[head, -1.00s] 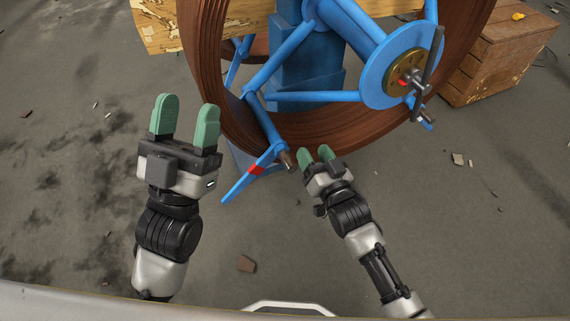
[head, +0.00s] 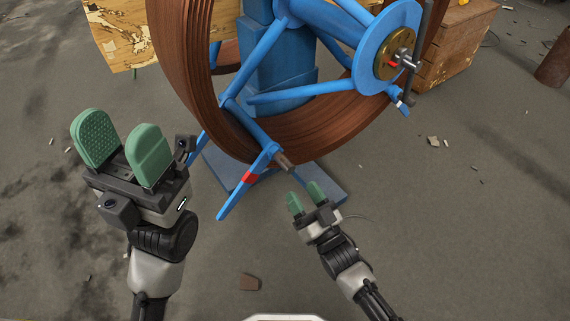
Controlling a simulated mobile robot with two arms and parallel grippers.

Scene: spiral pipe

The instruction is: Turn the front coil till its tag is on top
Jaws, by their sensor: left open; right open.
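The front coil (head: 195,85) is a large ring of brown strip on a blue spoked reel, at upper middle in the head view. Its top is out of the picture. A red band (head: 249,177) marks a blue arm at the ring's lower left; I cannot tell if it is the tag. The reel's hub is a blue disc (head: 374,62) with a brass centre. My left gripper (head: 122,137) is open and empty, left of the coil, green fingers pointing up. My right gripper (head: 305,198) is open and empty, just below the coil's lower edge, apart from it.
A blue stand (head: 279,75) with a flat foot (head: 327,188) stands behind and below the coil. A wooden crate (head: 447,55) is at upper right, and a worn yellow board (head: 115,40) at upper left.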

